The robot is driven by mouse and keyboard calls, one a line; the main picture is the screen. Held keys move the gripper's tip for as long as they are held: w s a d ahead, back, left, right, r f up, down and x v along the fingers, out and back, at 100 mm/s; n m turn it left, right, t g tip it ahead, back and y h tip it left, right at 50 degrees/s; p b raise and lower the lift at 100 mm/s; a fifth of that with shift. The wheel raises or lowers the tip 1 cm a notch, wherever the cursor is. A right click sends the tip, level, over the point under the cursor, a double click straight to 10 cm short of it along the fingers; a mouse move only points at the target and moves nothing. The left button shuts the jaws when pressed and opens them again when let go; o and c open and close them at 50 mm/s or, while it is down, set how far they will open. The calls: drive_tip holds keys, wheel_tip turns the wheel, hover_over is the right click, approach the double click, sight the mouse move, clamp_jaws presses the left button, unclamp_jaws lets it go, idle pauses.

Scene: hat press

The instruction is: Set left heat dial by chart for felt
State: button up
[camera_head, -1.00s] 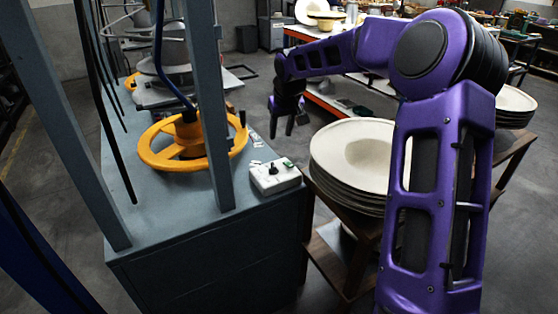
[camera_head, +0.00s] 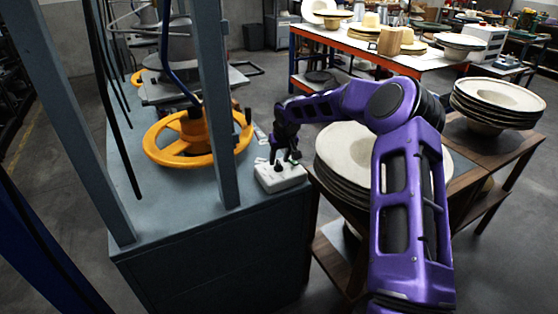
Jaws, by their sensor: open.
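A small white control box (camera_head: 281,180) with dark dials sits at the right front corner of the grey press cabinet, in the head view. My gripper (camera_head: 285,161) points down just over the back part of this box, its dark fingers open. The fingers hide part of the box's top, and a dark knob shows close to them. I cannot tell whether the fingers touch a dial or stand around it. Small pale labels lie behind the box, partly hidden by my gripper. Their writing is too small to read.
A yellow handwheel (camera_head: 198,139) and grey upright posts (camera_head: 214,105) stand left of the box. Stacked pale hat forms (camera_head: 343,158) sit on a wooden stand close on the right. A work table (camera_head: 372,58) with hats stands farther back.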

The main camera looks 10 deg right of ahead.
drive_tip(key=shift+w+f, duration=0.25)
drive_tip(key=shift+f, duration=0.25)
clamp_jaws()
